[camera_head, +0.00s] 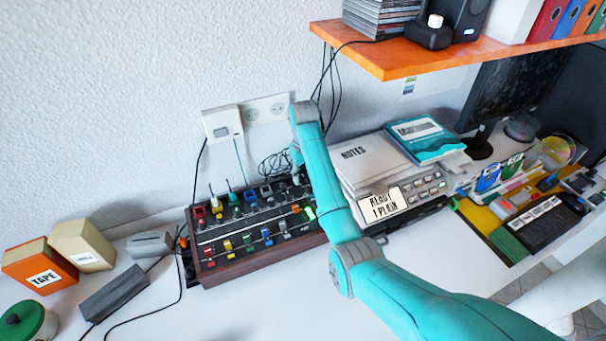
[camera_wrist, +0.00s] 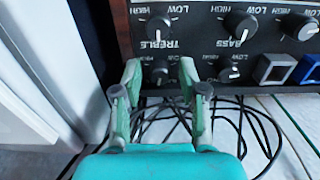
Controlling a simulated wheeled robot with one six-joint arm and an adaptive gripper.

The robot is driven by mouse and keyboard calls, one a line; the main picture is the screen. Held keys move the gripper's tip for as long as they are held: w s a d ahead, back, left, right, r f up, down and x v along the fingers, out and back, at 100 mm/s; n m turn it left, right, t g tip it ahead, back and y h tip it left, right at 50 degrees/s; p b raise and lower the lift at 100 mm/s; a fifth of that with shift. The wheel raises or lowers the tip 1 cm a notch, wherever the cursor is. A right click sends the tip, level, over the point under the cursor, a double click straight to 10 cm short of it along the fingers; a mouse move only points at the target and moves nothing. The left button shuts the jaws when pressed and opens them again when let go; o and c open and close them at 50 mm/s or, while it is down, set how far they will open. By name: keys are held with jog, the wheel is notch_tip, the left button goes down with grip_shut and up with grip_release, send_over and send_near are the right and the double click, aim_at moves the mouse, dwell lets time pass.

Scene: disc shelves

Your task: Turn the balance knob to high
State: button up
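The dark control panel (camera_wrist: 200,48) appears upside down in the wrist view, with a treble knob (camera_wrist: 160,27) and a bass knob (camera_wrist: 240,25). My gripper (camera_wrist: 160,75) is open at the panel's edge, its two fingers apart. A small black knob (camera_wrist: 159,70) shows between the fingertips; I cannot tell whether they touch it. Another small knob (camera_wrist: 228,75) is right of the right finger. No balance label is readable. In the head view, the wooden-sided panel (camera_head: 215,272) lies on the desk, and my arm hides part of its right side.
Loose black cables (camera_wrist: 240,115) lie beyond the panel by my fingers. In the head view, a stack of notes (camera_head: 352,160) is right of my arm. An orange shelf (camera_head: 450,55) hangs above. Bare desk lies in front of the panel.

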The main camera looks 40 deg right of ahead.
grip_shut()
jog(key=shift+m, duration=0.5)
jog(key=shift+a+m, duration=0.1)
jog(key=shift+m, duration=2.5)
jog(key=shift+o, duration=1.4)
grip_release()
